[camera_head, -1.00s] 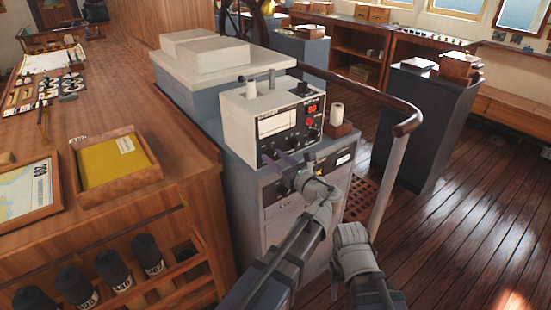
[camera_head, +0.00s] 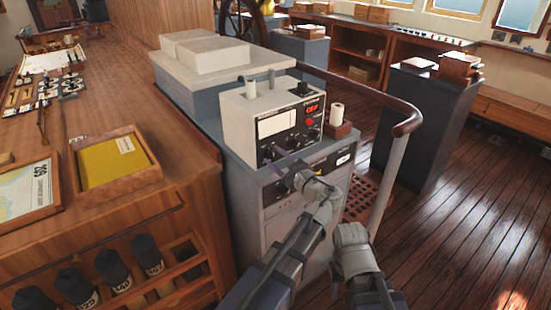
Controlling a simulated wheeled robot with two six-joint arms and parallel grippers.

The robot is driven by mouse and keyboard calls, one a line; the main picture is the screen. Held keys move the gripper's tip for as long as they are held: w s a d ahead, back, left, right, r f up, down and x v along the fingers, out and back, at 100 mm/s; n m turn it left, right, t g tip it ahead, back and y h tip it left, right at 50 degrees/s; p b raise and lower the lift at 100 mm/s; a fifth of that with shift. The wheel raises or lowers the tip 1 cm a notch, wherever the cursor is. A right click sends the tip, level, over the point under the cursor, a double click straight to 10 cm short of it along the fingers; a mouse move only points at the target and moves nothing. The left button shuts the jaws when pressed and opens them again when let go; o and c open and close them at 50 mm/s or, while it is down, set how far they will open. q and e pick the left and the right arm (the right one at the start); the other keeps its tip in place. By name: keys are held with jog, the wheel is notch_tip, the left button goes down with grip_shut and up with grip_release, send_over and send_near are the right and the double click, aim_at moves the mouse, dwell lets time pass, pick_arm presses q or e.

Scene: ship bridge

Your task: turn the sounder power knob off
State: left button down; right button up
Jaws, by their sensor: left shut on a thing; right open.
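The sounder (camera_head: 246,121) is a pale box with a black front panel (camera_head: 284,143), a white screen and small red lettering at its upper right. My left gripper (camera_head: 280,167) is at the lower front of the panel, shut on a small knob there. The fingers and wrist cover most of the knob, so its pointer cannot be read. My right gripper (camera_head: 351,232) is open and empty, low and to the right, apart from the console.
The grey console (camera_head: 244,204) carries the sounder. A small brown box with a white roll (camera_head: 337,113) stands to its right. A wooden handrail (camera_head: 408,125) curves past on the right. The wooden chart table (camera_head: 180,172) is close on the left.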

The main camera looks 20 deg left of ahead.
pick_arm(q)
jog(key=shift+n, duration=2.2)
jog(key=shift+s, duration=0.1)
jog(key=c, duration=0.5)
grip_release()
